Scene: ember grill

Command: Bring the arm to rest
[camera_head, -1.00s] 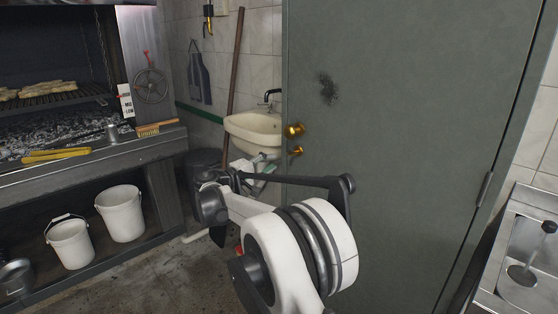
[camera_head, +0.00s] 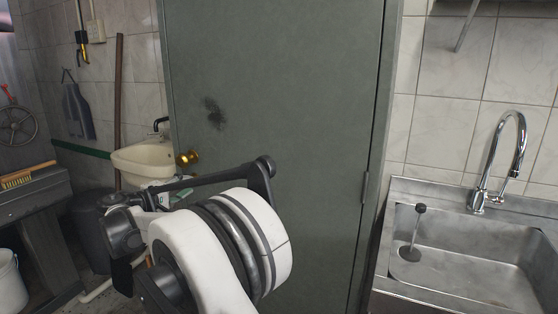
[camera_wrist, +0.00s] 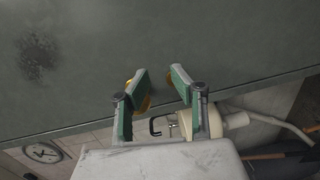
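My arm reaches across the lower middle of the head view, in front of a grey-green door (camera_head: 290,120). My gripper shows in the wrist view (camera_wrist: 159,82). Its two green-padded fingers stand apart with nothing held between them. The door fills the upper part of the wrist view. A brass knob (camera_head: 187,158) on the door's left side shows in the head view, and brass shows behind the fingers in the wrist view. In the head view the gripper is mostly hidden by the arm, so its distance from the door is unclear.
A steel sink (camera_head: 470,265) with a tall faucet (camera_head: 513,150) and a plunger-like tool (camera_head: 413,230) stands at right. A cream washbasin (camera_head: 142,160) is left of the door. A brush (camera_head: 25,177) lies on the counter edge at far left.

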